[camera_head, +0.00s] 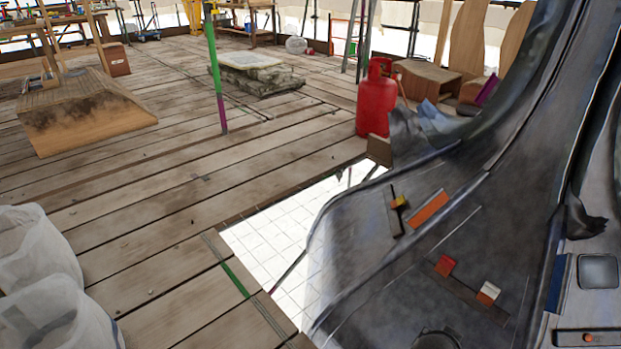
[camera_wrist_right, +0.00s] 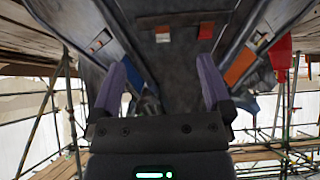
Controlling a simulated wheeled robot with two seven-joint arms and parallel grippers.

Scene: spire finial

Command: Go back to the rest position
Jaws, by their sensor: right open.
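My right gripper (camera_wrist_right: 160,78) shows in the right wrist view with its two purple fingers wide apart. Nothing is held between them. Behind it is the dark grey spire sheeting (camera_wrist_right: 185,60), which also fills the right side of the head view (camera_head: 400,260). Neither gripper shows in the head view. On the sheeting are an orange block (camera_head: 429,209), a red block (camera_head: 445,266), a white-and-orange block (camera_head: 488,293) and a small yellow-and-red piece (camera_head: 398,201). Orange (camera_wrist_right: 240,66) and red (camera_wrist_right: 206,30) pieces also show in the right wrist view.
A red gas cylinder (camera_head: 376,100) stands on the plank floor (camera_head: 180,200) behind the sheeting. White sacks (camera_head: 35,250) stand at the lower left. A floor opening (camera_head: 275,240) lies beside the sheeting. A wooden block (camera_head: 85,112) and stone slab (camera_head: 248,65) are farther back.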

